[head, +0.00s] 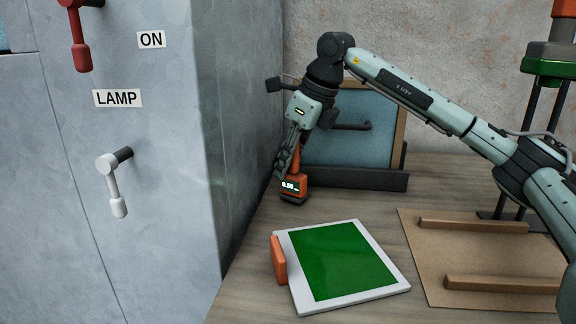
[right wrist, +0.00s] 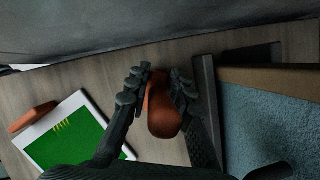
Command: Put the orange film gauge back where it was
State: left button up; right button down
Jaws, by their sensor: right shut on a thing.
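The orange film gauge (head: 294,187) has a small lit display reading about 0.50 and a dark foot. My right gripper (head: 290,152) is shut on its upper part and holds it roughly upright, close to the table top. I cannot tell whether its foot touches the wood. In the right wrist view the gauge's orange body (right wrist: 163,110) sits between the two fingers of the right gripper (right wrist: 158,88). My left gripper is not in view.
A white-framed green panel (head: 345,262) with an orange handle (head: 279,260) lies in front. A blue board (head: 345,130) stands in a dark holder (head: 350,178) behind. A brown board with wooden bars (head: 480,260) lies right. A grey cabinet (head: 150,200) stands left.

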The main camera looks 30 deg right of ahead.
jog(key=shift+f, duration=0.25)
jog(key=shift+f, duration=0.15)
jog(key=c, duration=1.3)
grip_release()
jog(key=shift+c, duration=0.2)
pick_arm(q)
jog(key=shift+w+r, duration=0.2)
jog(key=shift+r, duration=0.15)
pick_arm(e)
jog(key=shift+r, duration=0.45)
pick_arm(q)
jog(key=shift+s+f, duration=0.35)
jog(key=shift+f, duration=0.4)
pick_arm(e)
jog(key=v, duration=1.1)
jog(key=shift+s+r, duration=0.2)
jog(key=shift+d, duration=0.1)
